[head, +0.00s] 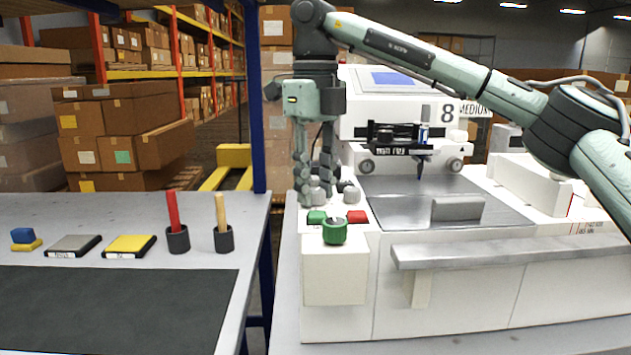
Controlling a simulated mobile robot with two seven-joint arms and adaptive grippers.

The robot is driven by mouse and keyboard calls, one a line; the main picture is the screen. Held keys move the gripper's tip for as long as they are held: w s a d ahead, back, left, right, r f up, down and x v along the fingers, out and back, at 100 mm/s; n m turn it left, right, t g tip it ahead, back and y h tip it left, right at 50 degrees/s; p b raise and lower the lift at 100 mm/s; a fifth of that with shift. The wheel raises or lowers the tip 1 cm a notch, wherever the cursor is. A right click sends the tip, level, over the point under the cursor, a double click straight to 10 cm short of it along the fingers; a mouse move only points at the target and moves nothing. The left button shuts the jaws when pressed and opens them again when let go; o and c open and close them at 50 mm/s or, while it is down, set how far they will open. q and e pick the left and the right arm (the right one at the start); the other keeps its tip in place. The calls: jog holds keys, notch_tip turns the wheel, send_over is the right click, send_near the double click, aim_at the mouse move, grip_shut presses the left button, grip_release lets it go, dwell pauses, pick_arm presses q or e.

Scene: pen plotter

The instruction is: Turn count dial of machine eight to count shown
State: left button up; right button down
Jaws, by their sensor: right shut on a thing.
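The white plotter (345,125) marked with an 8 (447,112) stands on the right. Small grey knobs (351,194) sit on its left control panel, behind a green button (317,217) and a red button (357,217). My right gripper (317,190) points down with its fingers around a grey knob (318,195) on that panel. The fingers hide part of this knob, and its markings are too small to read. A larger green knob (335,231) is on the front box. The blue screen (393,78) shows no readable count. My left gripper is out of view.
The pen carriage (410,150) stands over the plotter's metal bed (400,190). A grey rail (500,250) runs along its front. The left table (60,215) holds pads, a red marker (172,210) and a tan one (220,210) in cups. Shelves with boxes stand behind.

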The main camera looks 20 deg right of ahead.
aim_at(315, 191)
jog(key=m, duration=1.3)
jog(key=shift+m, duration=0.4)
dwell(0.4)
jog(key=c, duration=1.2)
grip_release()
notch_tip(315, 191, up, 12)
jog(key=shift+f, duration=0.1)
